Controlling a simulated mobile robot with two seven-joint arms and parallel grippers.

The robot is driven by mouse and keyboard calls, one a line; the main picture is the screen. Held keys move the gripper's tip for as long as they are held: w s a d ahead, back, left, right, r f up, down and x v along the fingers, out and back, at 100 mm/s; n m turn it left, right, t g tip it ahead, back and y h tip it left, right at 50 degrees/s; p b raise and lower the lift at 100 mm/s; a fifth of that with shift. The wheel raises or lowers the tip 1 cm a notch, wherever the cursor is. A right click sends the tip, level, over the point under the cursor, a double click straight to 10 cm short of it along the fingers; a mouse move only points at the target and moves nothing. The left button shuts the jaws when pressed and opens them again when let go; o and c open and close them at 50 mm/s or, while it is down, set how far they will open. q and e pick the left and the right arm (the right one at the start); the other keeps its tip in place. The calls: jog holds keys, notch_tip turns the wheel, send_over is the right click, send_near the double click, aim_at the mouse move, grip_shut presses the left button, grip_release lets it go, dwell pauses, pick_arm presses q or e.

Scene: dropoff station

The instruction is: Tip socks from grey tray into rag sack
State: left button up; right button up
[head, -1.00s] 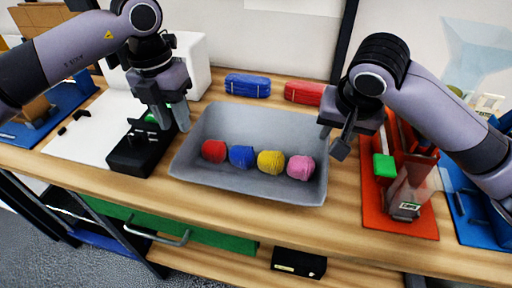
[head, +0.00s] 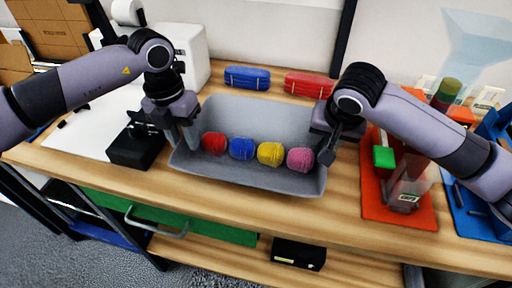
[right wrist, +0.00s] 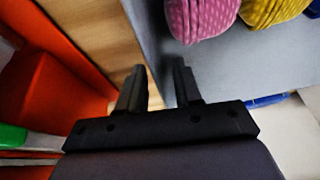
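The grey tray (head: 255,111) sits on the wooden table. Rolled socks lie in a row in it: red (head: 213,143), blue (head: 241,149), yellow (head: 270,154) and pink (head: 300,159). My left gripper (head: 181,136) is low at the tray's left wall, fingers apart, one finger inside the tray. My right gripper (head: 326,148) is at the right wall. In the right wrist view its fingers (right wrist: 159,88) are apart, with the tray's rim running between them; the pink sock (right wrist: 197,15) and yellow sock (right wrist: 268,10) lie beyond. I cannot make out a rag sack.
A blue bundle (head: 247,78) and a red bundle (head: 309,85) lie behind the tray. A black device (head: 136,147) stands left of it by a white board. A red mat (head: 388,207) with a green block and clear container is at right. Table front is clear.

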pick_arm(q)
grip_shut()
pick_arm(e)
grip_shut()
pick_arm(q)
jog(key=shift+r, duration=0.15)
pick_arm(e)
jog(key=shift+r, duration=0.15)
